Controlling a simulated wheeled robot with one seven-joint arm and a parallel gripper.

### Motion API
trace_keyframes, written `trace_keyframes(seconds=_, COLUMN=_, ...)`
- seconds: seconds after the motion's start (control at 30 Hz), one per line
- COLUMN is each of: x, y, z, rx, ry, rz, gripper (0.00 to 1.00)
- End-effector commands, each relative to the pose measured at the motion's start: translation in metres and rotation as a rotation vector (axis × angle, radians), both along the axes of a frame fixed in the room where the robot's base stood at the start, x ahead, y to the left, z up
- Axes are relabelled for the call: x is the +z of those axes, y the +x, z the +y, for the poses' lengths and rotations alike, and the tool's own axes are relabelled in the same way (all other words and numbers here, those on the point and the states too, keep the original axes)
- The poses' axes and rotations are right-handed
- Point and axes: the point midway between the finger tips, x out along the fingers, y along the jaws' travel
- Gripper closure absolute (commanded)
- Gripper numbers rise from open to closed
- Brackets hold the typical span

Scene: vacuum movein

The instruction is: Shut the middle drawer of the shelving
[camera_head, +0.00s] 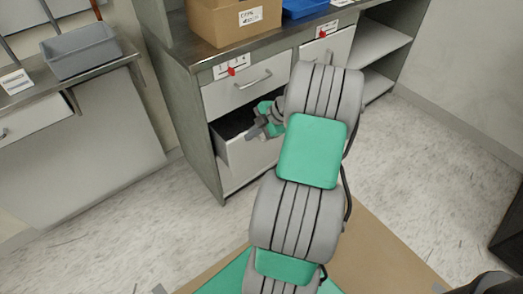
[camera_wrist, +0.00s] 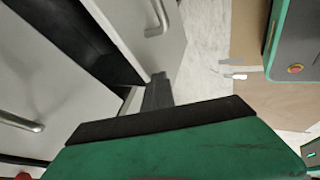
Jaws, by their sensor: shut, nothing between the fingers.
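The middle drawer (camera_head: 248,157) of the grey shelving (camera_head: 184,118) is pulled part way out, with its dark inside showing. My gripper (camera_head: 256,131) is shut and empty at the drawer's open top, near its front panel; my arm hides the right part of the drawer. In the wrist view the drawer front (camera_wrist: 130,22) with its bar handle (camera_wrist: 157,18) lies beyond my gripper (camera_wrist: 158,82), beside the dark drawer inside. The fingertips are close to the edge of the front; I cannot tell whether they touch.
The top drawer (camera_head: 222,94) above is shut, and its handle (camera_wrist: 22,122) shows in the wrist view. A cardboard box (camera_head: 215,22) and a blue bin (camera_head: 303,7) stand on the counter. A grey bin (camera_head: 80,55) sits on the left bench.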

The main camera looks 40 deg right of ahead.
Motion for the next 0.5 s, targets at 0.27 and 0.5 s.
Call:
trace_keyframes(seconds=0.27, x=-0.001, y=0.058, z=-0.002, rx=0.004, ry=-0.001, rz=-0.001, gripper=1.00)
trace_keyframes(seconds=0.5, x=0.000, y=0.081, z=-0.003, rx=0.003, ry=-0.001, rz=0.000, gripper=1.00)
